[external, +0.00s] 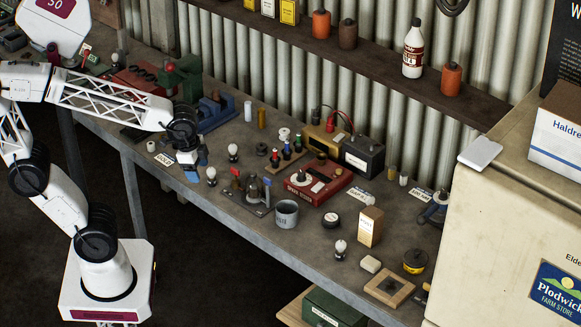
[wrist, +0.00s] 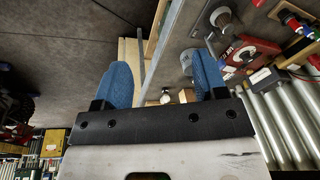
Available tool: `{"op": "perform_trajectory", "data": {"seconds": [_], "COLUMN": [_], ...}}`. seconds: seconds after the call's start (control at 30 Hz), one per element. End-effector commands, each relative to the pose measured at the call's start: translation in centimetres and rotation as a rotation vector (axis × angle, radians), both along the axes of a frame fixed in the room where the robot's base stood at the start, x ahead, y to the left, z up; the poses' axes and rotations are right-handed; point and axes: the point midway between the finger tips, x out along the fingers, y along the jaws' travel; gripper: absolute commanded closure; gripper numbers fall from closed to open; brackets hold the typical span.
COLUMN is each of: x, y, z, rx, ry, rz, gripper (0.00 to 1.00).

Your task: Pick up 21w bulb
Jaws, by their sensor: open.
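Several pale bulbs with dark bases stand on the grey workbench (external: 270,222): one (external: 211,174) just right of my gripper, one (external: 233,151) a little further back, and one (external: 340,247) near the front edge further right. I cannot read which is 21w. My gripper (external: 191,172) is open, with blue fingers, above the left part of the bench. In the wrist view the open fingers (wrist: 164,80) have nothing held between them. A small pale bulb (wrist: 166,97) shows beyond them, and a larger blurred pale round thing (wrist: 221,18) shows at upper right.
A metal cup (external: 286,213), a red tester box (external: 318,182) and a metal plate with upright parts (external: 248,192) stand right of my gripper. A blue vise (external: 215,110) is behind it. A tan carton (external: 370,226) and a wooden frame (external: 390,288) are further right.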

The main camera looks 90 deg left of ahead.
Motion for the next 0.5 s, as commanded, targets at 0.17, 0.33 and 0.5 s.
{"op": "perform_trajectory", "data": {"seconds": [0.17, 0.33, 0.5], "x": [2.9, 5.2, 7.0], "y": [4.0, 8.0, 12.4], "z": [-0.9, -2.0, -3.4], "rx": [0.048, 0.087, 0.117], "ry": [0.041, 0.079, 0.122], "rz": [-0.142, -0.284, -0.430], "gripper": [0.34, 0.34, 0.34]}}
